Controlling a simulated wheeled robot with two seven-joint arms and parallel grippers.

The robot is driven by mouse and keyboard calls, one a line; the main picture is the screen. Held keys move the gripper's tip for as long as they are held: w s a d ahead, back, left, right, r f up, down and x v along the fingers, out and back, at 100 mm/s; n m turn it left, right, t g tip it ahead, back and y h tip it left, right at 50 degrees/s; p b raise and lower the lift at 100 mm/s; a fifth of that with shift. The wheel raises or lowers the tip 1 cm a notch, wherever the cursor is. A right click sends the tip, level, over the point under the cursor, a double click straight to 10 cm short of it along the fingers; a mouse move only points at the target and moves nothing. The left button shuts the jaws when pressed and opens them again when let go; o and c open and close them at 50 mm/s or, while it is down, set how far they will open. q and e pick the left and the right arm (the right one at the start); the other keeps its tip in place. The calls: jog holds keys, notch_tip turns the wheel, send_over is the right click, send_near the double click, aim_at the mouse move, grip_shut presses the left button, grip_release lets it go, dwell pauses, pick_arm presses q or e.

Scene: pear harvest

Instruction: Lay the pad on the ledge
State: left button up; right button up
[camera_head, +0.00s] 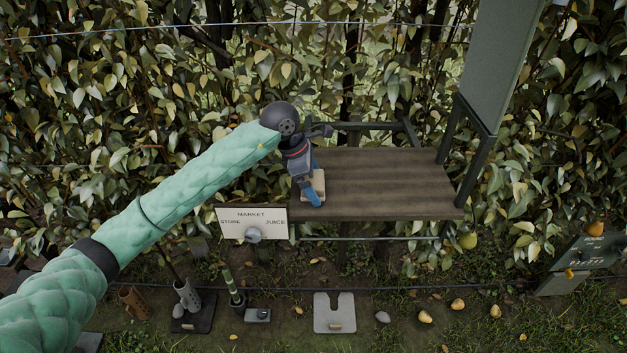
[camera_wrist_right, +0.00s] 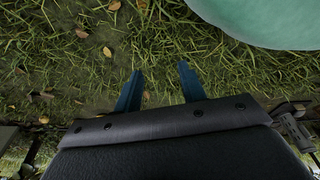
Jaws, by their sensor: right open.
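The ledge is a brown wooden shelf (camera_head: 390,183) in the middle of the head view. A small beige pad (camera_head: 319,184) is at its left end, on or just above the wood; I cannot tell which. My left gripper (camera_head: 311,180) points down there, with its blue fingers at the pad. They partly hide the pad, and whether they are closed on it is unclear. My right gripper (camera_wrist_right: 159,88) shows in the right wrist view, open and empty above grass.
A sign reading MARKET, STORE, JUICE (camera_head: 252,223) stands at the ledge's left front. A grey-green post (camera_head: 501,62) rises at its right. A grey notched plate (camera_head: 334,312) lies on the ground. The ledge's middle and right are clear.

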pick_arm(q)
jog(key=shift+r, duration=0.15)
pick_arm(e)
jog(key=shift+s+d, duration=0.1)
jog(key=shift+s, duration=0.05)
pick_arm(q)
jog(key=shift+a+r, duration=0.2)
jog(key=shift+r, duration=0.2)
jog(key=shift+b+v, duration=0.6)
jog(key=shift+v, duration=0.2)
jog(key=b+v, duration=0.3)
jog(key=v, duration=0.6)
jog(key=shift+r, duration=0.2)
pick_arm(e)
jog(key=w+a+r, duration=0.4)
jog(key=r, duration=0.3)
jog(key=shift+w+r, duration=0.35)
pick_arm(q)
jog(key=shift+a, duration=0.1)
